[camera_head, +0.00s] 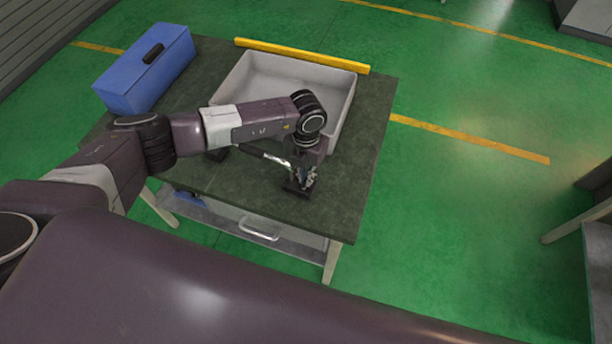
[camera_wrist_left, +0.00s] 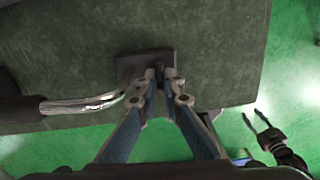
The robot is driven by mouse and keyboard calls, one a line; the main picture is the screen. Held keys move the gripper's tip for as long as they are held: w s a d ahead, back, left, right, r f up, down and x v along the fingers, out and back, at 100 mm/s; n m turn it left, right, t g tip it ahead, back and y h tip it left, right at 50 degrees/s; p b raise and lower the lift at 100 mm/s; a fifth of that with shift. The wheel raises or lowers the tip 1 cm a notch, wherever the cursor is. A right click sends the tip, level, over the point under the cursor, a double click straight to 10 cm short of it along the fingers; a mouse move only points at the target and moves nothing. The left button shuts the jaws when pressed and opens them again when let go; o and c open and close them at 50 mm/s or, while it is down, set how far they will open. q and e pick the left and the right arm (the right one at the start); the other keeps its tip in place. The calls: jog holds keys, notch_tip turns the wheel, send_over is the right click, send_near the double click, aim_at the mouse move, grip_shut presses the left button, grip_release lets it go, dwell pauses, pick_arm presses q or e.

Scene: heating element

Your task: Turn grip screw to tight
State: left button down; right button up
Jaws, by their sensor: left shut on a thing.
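My left gripper (camera_head: 301,186) points down at the front part of the dark table. In the left wrist view its fingertips (camera_wrist_left: 161,76) close around a small dark piece, apparently the grip screw (camera_wrist_left: 166,71), on a dark square block (camera_wrist_left: 133,65). The fingers hide most of the screw, so its turn cannot be read. A shiny bent metal tube (camera_wrist_left: 82,105) runs left from the block to a dark end piece (camera_wrist_left: 17,106). In the head view the tube (camera_head: 262,154) shows partly beneath my arm. A small dark two-pronged part (camera_wrist_left: 268,131), possibly my right gripper, shows at lower right in the wrist view.
A large grey tray (camera_head: 338,112) stands behind the gripper, with a yellow bar (camera_head: 300,55) along its back. A blue toolbox (camera_head: 150,75) is at the back left. The table's right side (camera_head: 355,190) is bare. A drawer with a handle (camera_head: 259,233) is below the front edge.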

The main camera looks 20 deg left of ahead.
pick_arm(q)
jog(key=shift+w+f+m+b, duration=0.1)
jog(key=shift+f+m+b, duration=0.05)
jog(key=shift+m+b, duration=0.4)
jog(key=m+b, duration=1.4)
jog(key=b, duration=0.3)
jog(key=shift+r+m+b, duration=0.2)
jog(key=shift+m+b, duration=1.05)
jog(key=shift+b, duration=0.3)
jog(key=c, duration=2.4)
grip_release()
jog(key=shift+r, duration=0.1)
notch_tip(320, 180, up, 12)
jog(key=shift+f, duration=0.1)
